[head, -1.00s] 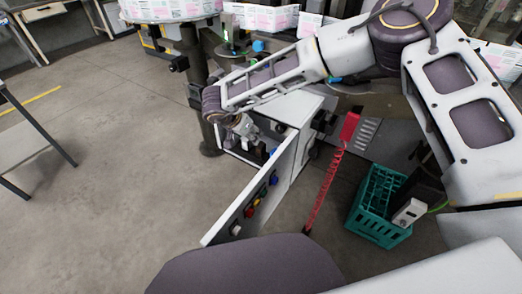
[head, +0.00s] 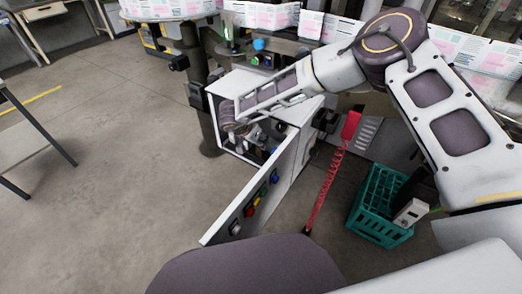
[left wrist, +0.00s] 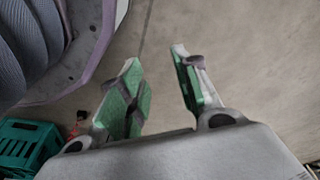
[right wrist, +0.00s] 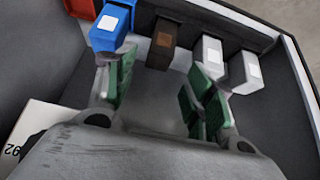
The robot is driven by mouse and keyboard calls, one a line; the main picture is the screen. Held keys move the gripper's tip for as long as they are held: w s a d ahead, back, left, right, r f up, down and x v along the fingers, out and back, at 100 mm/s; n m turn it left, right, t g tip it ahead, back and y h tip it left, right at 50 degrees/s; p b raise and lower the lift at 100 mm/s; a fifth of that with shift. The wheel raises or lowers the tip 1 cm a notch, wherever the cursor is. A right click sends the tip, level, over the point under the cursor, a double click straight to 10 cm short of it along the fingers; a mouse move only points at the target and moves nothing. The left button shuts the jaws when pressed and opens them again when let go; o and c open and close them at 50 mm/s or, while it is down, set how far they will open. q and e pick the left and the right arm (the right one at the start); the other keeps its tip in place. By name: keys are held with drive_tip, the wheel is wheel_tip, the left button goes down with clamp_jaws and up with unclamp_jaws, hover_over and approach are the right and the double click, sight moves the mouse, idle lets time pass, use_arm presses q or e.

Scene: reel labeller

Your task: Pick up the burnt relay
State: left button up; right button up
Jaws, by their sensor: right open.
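My right gripper (right wrist: 157,80) is open. Its fingers point at the row, spread to either side of the burnt relay, and I see no grip on it. In the head view my right arm reaches into the cabinet (head: 205,103). My left gripper (left wrist: 155,65) is open and empty above the floor.
The cabinet's open door (head: 255,200), with several coloured buttons, stands toward me. A red relay (right wrist: 84,8) is at the row's left end. A teal crate (head: 377,228) and red coiled cord (head: 322,195) are to the right.

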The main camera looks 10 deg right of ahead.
drive_tip(key=x, duration=0.4)
drive_tip(key=shift+s+f+b, duration=0.15)
drive_tip(key=shift+b, duration=0.15)
drive_tip(key=shift+w+d+f, duration=0.25)
drive_tip(key=shift+f, duration=0.2)
use_arm(q)
drive_tip(key=shift+w+d+r, duration=0.2)
drive_tip(key=shift+r, duration=0.35)
drive_tip(key=shift+w+d+r, duration=0.15)
drive_tip(key=shift+w+r, duration=0.05)
drive_tip(key=shift+r, duration=0.3)
drive_tip(key=shift+s+f, duration=0.15)
drive_tip(key=shift+s, duration=0.1)
use_arm(e)
drive_tip(key=shift+c, duration=0.2)
clamp_jaws()
drive_tip(key=shift+r, duration=0.15)
